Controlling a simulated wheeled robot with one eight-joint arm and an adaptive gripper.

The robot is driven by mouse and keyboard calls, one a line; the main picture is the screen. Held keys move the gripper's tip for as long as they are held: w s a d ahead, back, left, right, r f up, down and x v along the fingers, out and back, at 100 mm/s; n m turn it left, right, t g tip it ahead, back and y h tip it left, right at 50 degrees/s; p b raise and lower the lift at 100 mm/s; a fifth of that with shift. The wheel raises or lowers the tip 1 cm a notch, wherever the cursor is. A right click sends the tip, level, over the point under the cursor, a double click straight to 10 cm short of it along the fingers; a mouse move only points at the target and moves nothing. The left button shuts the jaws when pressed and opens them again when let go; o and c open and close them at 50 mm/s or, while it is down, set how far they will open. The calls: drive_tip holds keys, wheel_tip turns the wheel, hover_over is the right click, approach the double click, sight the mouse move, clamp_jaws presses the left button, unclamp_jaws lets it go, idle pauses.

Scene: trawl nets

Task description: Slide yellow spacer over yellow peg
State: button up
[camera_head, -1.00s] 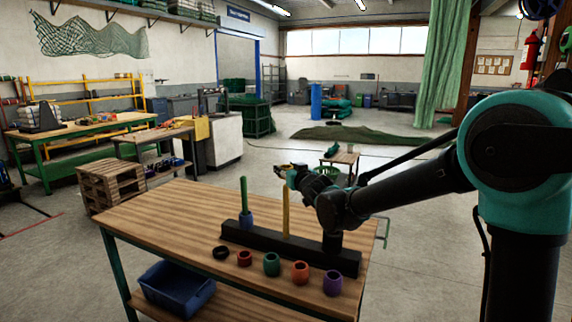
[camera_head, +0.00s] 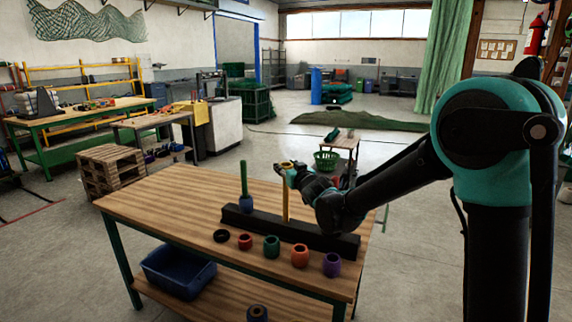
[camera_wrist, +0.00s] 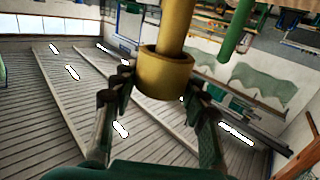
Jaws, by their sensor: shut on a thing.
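The yellow peg (camera_head: 285,205) stands upright on a long black rail (camera_head: 310,236) on the wooden workbench. My gripper (camera_head: 287,168) is at the top of this peg, shut on the yellow spacer (camera_wrist: 165,75). In the wrist view, the gripper's two fingers (camera_wrist: 160,95) pinch the spacer from both sides. The yellow peg (camera_wrist: 175,25) enters the spacer's opening, so the spacer sits around the peg's end. How deep the peg reaches inside is hidden. In the head view, the spacer is small and partly hidden by the gripper.
Black (camera_head: 221,235), red (camera_head: 245,241), green (camera_head: 271,246), orange (camera_head: 300,255) and purple (camera_head: 332,264) spacers line the front. The workbench's left side (camera_head: 170,200) is clear.

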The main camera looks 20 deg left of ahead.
drive_tip(key=o, duration=1.2)
drive_tip(key=shift+s, duration=0.1)
drive_tip(key=v, duration=1.1)
drive_tip(key=shift+s+d, duration=0.25)
drive_tip(key=shift+d, duration=0.1)
